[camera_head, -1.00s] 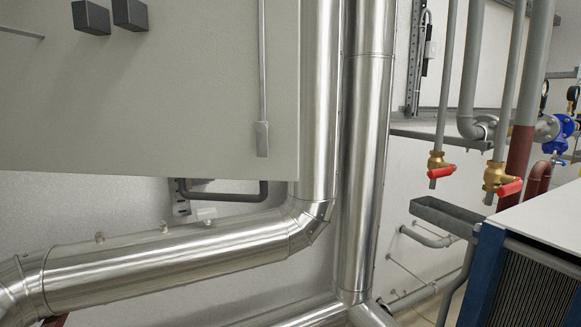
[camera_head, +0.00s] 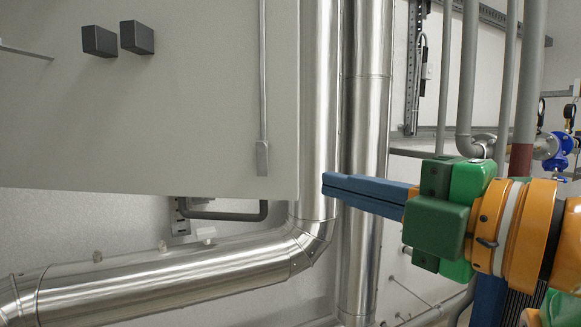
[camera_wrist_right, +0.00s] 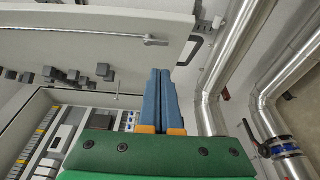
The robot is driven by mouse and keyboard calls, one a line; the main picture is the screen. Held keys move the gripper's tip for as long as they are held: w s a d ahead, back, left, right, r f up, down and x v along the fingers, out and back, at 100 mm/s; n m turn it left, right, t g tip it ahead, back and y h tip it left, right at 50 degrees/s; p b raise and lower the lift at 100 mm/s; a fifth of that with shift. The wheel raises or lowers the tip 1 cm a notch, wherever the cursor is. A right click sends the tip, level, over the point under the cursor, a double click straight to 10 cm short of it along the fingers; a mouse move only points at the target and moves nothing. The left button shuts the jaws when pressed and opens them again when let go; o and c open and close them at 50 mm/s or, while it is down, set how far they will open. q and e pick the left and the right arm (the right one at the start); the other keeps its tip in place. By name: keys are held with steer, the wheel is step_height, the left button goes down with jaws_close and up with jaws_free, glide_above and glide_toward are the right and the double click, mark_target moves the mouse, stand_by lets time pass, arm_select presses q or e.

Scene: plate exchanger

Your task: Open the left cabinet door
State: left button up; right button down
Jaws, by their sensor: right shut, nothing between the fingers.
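A grey cabinet door (camera_head: 190,120) fills the upper left of the head view, with a thin upright rod ending in a flat latch piece (camera_head: 262,158) near its right edge. Two dark knobs (camera_head: 137,37) stick out of it. In the right wrist view the door (camera_wrist_right: 90,35) stands swung out from a cabinet whose inside (camera_wrist_right: 60,140) shows terminals and modules. My right gripper (camera_head: 325,184) is shut and empty, its blue fingers just right of the door's lower right corner in the head view. Its fingers (camera_wrist_right: 160,75) point up in the wrist view. My left gripper is not in view.
Shiny metal pipes (camera_head: 360,120) run upright behind my right fingers, and one bends left below the door (camera_head: 170,265). Thinner grey pipes and a blue valve (camera_head: 562,145) stand at the right. A dark bent bar (camera_head: 225,215) lies under the door.

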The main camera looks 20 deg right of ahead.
steer(key=p, duration=0.3)
glide_toward(272, 164)
steer(key=w+a, duration=0.1)
steer(key=a, duration=0.2)
steer(key=w, duration=0.2)
steer(key=w+d, duration=0.1)
steer(key=w, duration=0.1)
steer(key=shift+p, duration=0.3)
steer(key=shift+w+d, duration=0.25)
steer(key=shift+w, duration=0.05)
